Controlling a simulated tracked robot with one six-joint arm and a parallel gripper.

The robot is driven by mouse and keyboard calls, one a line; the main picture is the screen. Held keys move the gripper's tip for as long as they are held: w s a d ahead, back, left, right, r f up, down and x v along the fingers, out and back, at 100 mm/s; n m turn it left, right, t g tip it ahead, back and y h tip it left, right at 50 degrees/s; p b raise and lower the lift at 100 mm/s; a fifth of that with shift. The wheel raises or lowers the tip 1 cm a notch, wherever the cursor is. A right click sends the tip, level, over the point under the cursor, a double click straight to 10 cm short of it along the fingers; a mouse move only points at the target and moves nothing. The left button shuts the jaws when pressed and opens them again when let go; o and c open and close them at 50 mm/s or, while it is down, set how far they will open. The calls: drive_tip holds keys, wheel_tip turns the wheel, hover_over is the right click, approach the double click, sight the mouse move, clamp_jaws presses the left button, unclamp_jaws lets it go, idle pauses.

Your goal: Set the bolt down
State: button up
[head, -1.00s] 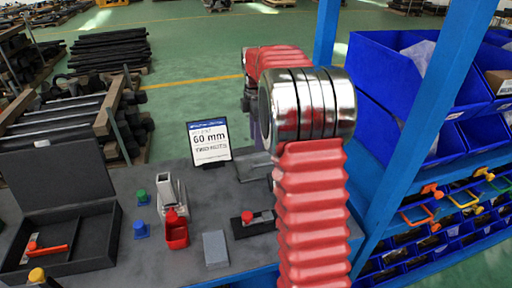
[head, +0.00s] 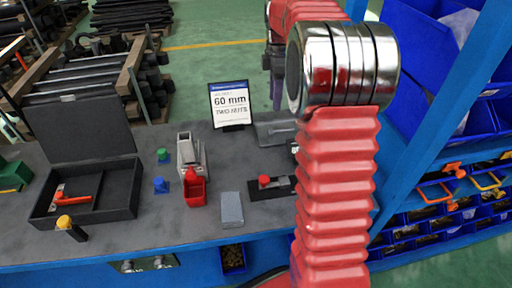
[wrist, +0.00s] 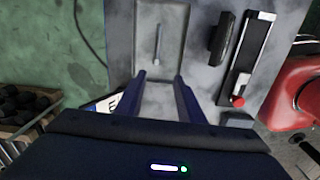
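The bolt (wrist: 157,45) is a thin grey rod lying in a shallow grey tray (wrist: 176,20) in the wrist view. The tray also shows in the head view (head: 275,130), partly behind my arm; the bolt cannot be made out there. My gripper (wrist: 159,77) has two dark blue fingers standing apart with nothing between them. The bolt lies just beyond the fingertips, roughly in line with the gap. In the head view my red arm covers most of the gripper.
A sign (head: 231,104) reading "60 mm, two nuts" stands beside the tray. A red-knobbed tool (head: 269,186), grey block (head: 231,209), red holder (head: 194,188) and open black case (head: 128,190) are on the bench. A blue rack post (head: 440,125) stands right of my arm.

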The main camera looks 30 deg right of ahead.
drive_tip(key=s+a+r+m+t, duration=0.1)
drive_tip(key=s+a+r+m, duration=0.3)
drive_tip(key=s+a, duration=0.25)
drive_tip(key=s+a+r+m+t, duration=0.2)
drive_tip(key=s+a+r+m, duration=0.1)
drive_tip(key=s+a, duration=0.4)
drive_tip(key=s+a+f+m+t, duration=0.2)
drive_tip(key=s+a+f+m, duration=0.2)
drive_tip(key=s, duration=1)
drive_tip(key=a+m, duration=0.3)
drive_tip(key=a, duration=0.2)
drive_tip(key=shift+a+f, duration=0.2)
drive_tip(key=shift+a, duration=0.15)
